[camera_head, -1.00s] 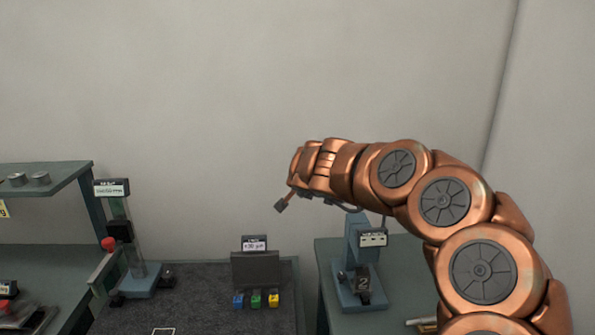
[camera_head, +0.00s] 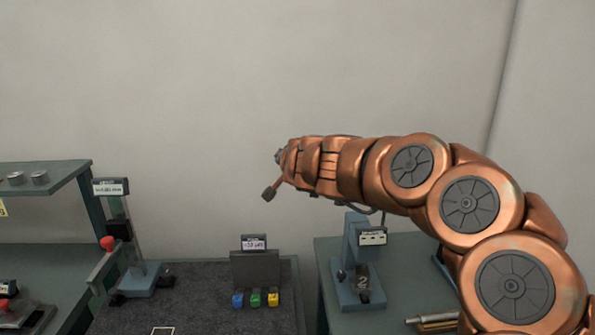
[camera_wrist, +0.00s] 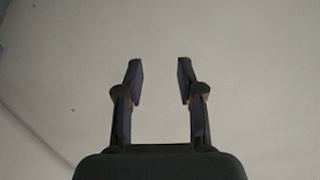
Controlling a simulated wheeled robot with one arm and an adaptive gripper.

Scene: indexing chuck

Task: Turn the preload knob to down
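My gripper (camera_head: 272,175) is up in the air in front of the wall, above the benches and away from every device. In the wrist view my gripper (camera_wrist: 160,75) is open, with two dark fingers apart and only blank wall between them. I cannot tell which part is the preload knob. A blue-grey stand (camera_head: 352,240) with a small label and dark knob-like parts (camera_head: 363,282) is on the right bench. The labels are too small to read surely.
A dark mat (camera_head: 205,312) holds a grey display block (camera_head: 255,268) with blue, green and yellow pieces before it. A shelf (camera_head: 60,177) with metal discs is at the left. A metal cylinder (camera_head: 436,319) lies on the right bench (camera_head: 405,280). The air near the wall is clear.

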